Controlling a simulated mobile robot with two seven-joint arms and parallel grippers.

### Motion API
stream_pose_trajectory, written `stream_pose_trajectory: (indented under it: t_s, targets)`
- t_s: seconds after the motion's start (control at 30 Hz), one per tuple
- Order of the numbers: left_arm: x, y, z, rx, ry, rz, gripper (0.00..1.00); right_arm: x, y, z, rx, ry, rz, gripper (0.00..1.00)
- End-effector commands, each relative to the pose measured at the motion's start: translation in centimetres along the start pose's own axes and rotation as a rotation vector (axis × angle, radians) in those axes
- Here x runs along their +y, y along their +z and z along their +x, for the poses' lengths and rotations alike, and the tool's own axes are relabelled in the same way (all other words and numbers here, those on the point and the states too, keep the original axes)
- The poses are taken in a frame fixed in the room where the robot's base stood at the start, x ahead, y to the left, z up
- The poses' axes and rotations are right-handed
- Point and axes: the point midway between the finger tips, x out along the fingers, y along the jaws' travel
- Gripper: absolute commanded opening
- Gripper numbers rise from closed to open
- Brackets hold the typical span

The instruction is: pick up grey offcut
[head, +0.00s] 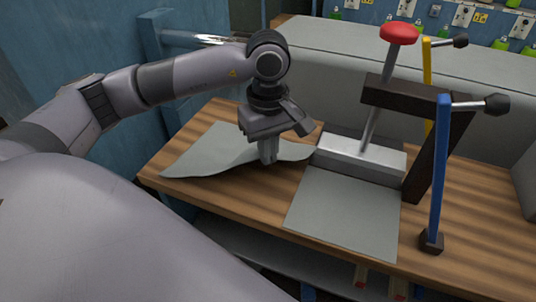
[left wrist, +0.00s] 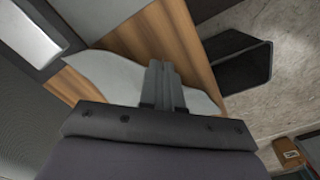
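The grey offcut (head: 212,148) is a thin, flat grey piece with a wavy edge on the left part of the wooden bench. It also shows in the left wrist view (left wrist: 112,78), on both sides of my fingers. My left gripper (head: 268,160) points down at the offcut's near edge, its fingers close together; it also shows in the left wrist view (left wrist: 161,66). The fingers look shut on the offcut's edge, though their tips hide the contact. The offcut looks to lie on or very near the bench. My right gripper is not in view.
A square grey sheet (head: 345,212) lies right of the offcut, before a pale metal block (head: 360,157). A dark frame (head: 425,160) with a red-knobbed lever (head: 399,34) and a blue post (head: 438,170) stands on the right. The wooden bench (head: 480,220) is clear at far right.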

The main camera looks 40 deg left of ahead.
Motion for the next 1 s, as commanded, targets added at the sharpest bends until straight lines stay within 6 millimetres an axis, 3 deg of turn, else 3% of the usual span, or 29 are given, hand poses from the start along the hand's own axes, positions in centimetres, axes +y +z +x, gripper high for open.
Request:
stream_pose_trajectory:
  t_s: [0.23,0.5,0.77,1.0]
  targets:
    - [0.1,0.0,-0.6,0.001,0.003,0.000,0.00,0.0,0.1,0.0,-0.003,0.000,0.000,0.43]
    - [0.1,0.0,-6.9,0.003,0.006,0.001,0.00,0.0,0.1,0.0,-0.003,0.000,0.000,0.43]
    - [0.0,0.0,-9.5,0.001,0.002,0.000,0.00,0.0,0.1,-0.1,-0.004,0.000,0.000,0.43]
    - [0.1,-0.1,-13.3,0.004,0.005,-0.002,0.00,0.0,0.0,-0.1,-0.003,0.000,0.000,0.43]
